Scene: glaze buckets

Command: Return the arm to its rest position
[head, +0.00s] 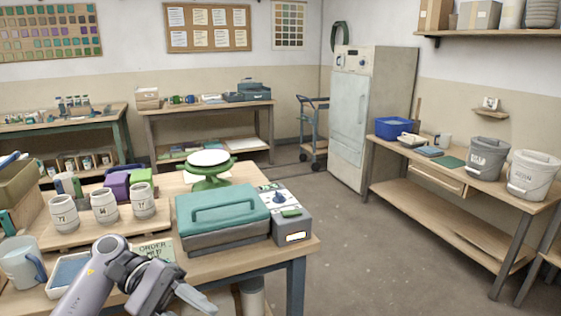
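My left arm comes in from the bottom left in the head view, bent over the front edge of the near table (225,262). My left gripper (190,302) points down and right, just in front of that table. One pale finger shows clearly, but the rest is cut off or hidden, so I cannot tell how far it is open. Nothing held shows at its tip. My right gripper is not in view. A grey bucket (487,160) and a whiter bucket (533,177) stand upright on the right bench (455,182), far from my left gripper.
The floor (375,250) right of the table is clear.

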